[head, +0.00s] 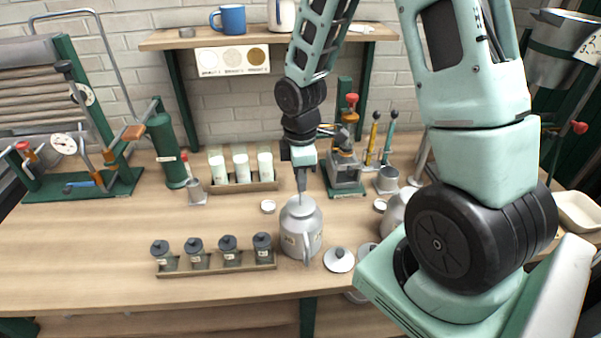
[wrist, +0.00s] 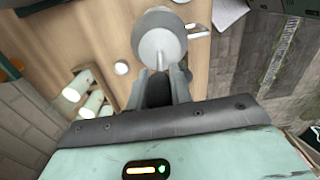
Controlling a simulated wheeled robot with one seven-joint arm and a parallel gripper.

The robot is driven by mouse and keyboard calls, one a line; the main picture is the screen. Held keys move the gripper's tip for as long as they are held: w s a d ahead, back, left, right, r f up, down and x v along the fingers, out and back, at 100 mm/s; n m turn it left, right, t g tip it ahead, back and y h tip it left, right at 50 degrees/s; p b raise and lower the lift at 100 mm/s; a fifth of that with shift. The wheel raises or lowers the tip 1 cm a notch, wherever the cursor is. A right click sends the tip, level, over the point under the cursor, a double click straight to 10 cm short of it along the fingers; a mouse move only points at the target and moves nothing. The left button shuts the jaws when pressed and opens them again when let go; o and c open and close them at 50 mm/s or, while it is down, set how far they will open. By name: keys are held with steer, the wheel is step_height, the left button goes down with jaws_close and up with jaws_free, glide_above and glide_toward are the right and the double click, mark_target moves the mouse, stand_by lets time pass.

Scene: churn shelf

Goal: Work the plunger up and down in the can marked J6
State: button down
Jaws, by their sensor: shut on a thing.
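A grey metal can (head: 301,240) with a side handle stands upright on the table in the head view. A small label is on its front, too small to read for certain. My gripper (head: 301,186) points straight down above the can's mouth. It is shut on the plunger, whose thin rod (head: 301,198) shows only a little between the fingers and the can's top. In the wrist view the can's round top (wrist: 160,45) lies just beyond the fingers of my gripper (wrist: 165,78). The plunger's lower part is hidden in the can.
A knobbed lid (head: 338,260) lies right of the can. Another can (head: 394,214) stands further right, partly behind my arm. A rack of dark-lidded jars (head: 218,268) stands to the left, white bottles (head: 240,166) behind it. A green press (head: 345,170) stands behind.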

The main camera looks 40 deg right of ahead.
step_height(320, 180, down, 2)
steer(key=shift+f+b, duration=0.1)
steer(key=shift+b, duration=0.35)
steer(key=shift+r, duration=0.2)
step_height(320, 180, up, 7)
steer(key=p, duration=0.7)
steer(key=shift+f, duration=0.2)
step_height(320, 180, down, 7)
steer(key=b, duration=0.5)
